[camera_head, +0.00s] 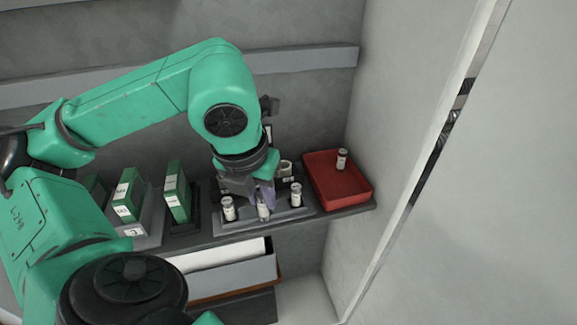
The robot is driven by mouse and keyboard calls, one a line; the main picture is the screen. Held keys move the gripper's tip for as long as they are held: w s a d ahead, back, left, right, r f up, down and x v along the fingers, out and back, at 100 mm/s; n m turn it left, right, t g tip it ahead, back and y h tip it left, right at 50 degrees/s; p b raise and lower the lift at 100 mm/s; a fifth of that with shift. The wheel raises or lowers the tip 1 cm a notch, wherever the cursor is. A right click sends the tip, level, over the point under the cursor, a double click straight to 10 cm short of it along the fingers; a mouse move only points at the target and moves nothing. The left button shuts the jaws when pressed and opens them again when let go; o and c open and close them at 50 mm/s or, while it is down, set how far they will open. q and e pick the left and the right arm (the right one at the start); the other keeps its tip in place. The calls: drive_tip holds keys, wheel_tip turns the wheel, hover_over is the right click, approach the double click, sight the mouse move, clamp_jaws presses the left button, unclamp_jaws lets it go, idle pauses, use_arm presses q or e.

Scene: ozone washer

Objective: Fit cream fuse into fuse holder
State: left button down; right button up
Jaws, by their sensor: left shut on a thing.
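My left gripper (262,194) reaches down from above at the fuse holder and is shut on a cream fuse (264,210). The held fuse is upright at the middle of the holder's front row; I cannot tell whether it is seated. The grey fuse holder (281,215) sits on the shelf. Other cream fuses stand in it: one at front left (228,209), one at front right (296,194), and one behind (286,168). My gripper and wrist hide part of the back row. My right gripper is not in view.
A red tray (330,193) with one cream fuse (342,158) standing in it is right of the holder, by the cabinet's side wall. Green modules (177,193) stand on the shelf to the left. The shelf edge (235,237) runs close in front of the holder.

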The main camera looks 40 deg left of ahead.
use_arm(q)
drive_tip(key=w+a+p, duration=0.7)
drive_tip(key=w+p, duration=0.2)
drive_tip(key=w, duration=0.5)
drive_tip(key=b+x, duration=0.3)
drive_tip(key=shift+s+f+b, duration=0.3)
drive_tip(key=shift+f+b, duration=0.1)
drive_tip(key=shift+f, duration=0.05)
drive_tip(key=shift+a+r, duration=0.1)
drive_tip(key=shift+r, duration=0.05)
drive_tip(key=shift+f, duration=0.2)
drive_tip(key=c, duration=0.7)
unclamp_jaws()
drive_tip(key=shift+r, duration=0.1)
